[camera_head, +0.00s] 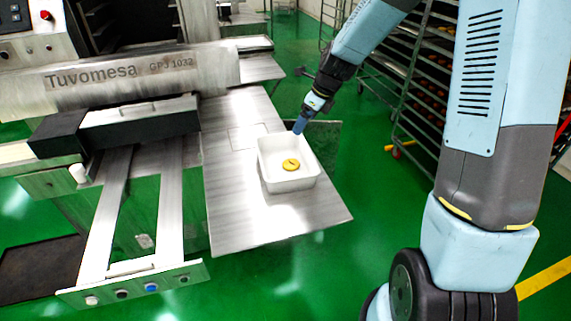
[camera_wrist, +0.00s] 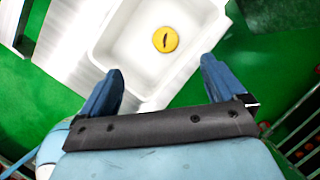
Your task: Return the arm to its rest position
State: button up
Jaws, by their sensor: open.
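My gripper (camera_head: 299,126) is at the far right edge of a white tub in the head view. In the wrist view my gripper (camera_wrist: 161,77) has its two blue fingers spread wide, with nothing between them. The white tub (camera_head: 271,150) stands on a metal side table; it also shows in the wrist view (camera_wrist: 118,42). A round yellow piece with a dark mark (camera_head: 291,164) lies inside the tub, and it shows in the wrist view (camera_wrist: 165,39), beyond the fingertips. My arm reaches in from the upper right of the head view.
The metal table (camera_head: 240,225) has bare room in front of the tub. The Tuvomesa machine (camera_head: 130,75) stands at left. A tall rack with trays (camera_head: 412,75) stands behind my arm. Green floor (camera_head: 375,200) is open between table and arm base.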

jog(key=shift+s+d+r, duration=0.1)
jog(key=shift+d+r, duration=0.15)
jog(key=shift+r, duration=0.4)
jog(key=shift+r, duration=0.1)
jog(key=s+d+r+n+t+h, duration=0.1)
jog(key=s+d+r+n, duration=0.3)
jog(key=s+r+n, duration=0.25)
jog(key=s+d+r+n+t+h, duration=0.1)
jog(key=s+d+r+n, duration=0.3)
jog(key=s+r+n, duration=0.3)
jog(key=s+d+r+n, duration=0.2)
jog(key=s+n, duration=0.1)
jog(key=s, duration=0.3)
jog(key=s+d+r+n+t+h, duration=0.1)
jog(key=s+d+r+n, duration=0.1)
jog(key=s+d+n, duration=0.1)
jog(key=s+d+r+n, duration=0.2)
jog(key=s+n, duration=0.2)
jog(key=s, duration=0.4)
jog(key=shift+s+d+r+h, duration=0.3)
jog(key=shift+s+h, duration=0.05)
jog(key=shift+h, duration=0.05)
jog(key=shift+c, duration=0.5)
